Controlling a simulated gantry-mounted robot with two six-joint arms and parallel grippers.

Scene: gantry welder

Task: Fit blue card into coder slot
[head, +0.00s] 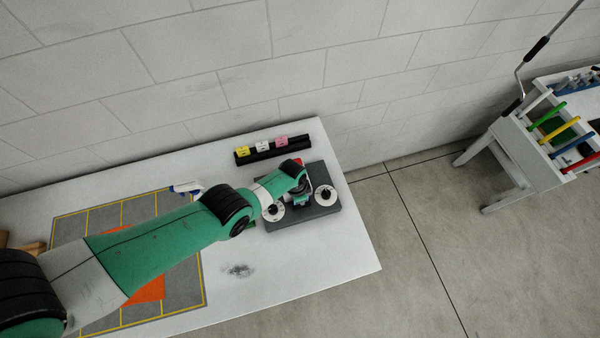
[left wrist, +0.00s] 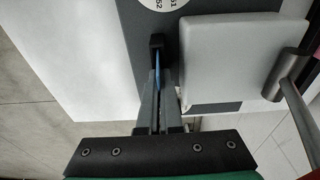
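The coder (head: 325,207) is a dark grey box with white round dials on the white table. In the left wrist view its grey face (left wrist: 140,22) shows with a small black block (left wrist: 157,41). My left gripper (head: 299,196) is over the coder. In the left wrist view its fingers (left wrist: 158,85) are closed together on a thin blue card (left wrist: 158,66), seen nearly edge-on. The card's far end meets or lies just under the black block; I cannot tell how deep it sits. My right gripper is not in view.
A black rack (head: 270,152) with yellow, white and pink cards stands behind the coder. A white block (left wrist: 225,60) and a metal lever (left wrist: 285,75) are close right of the fingers. A grey mat (head: 195,285) lies left. The table's front right is clear.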

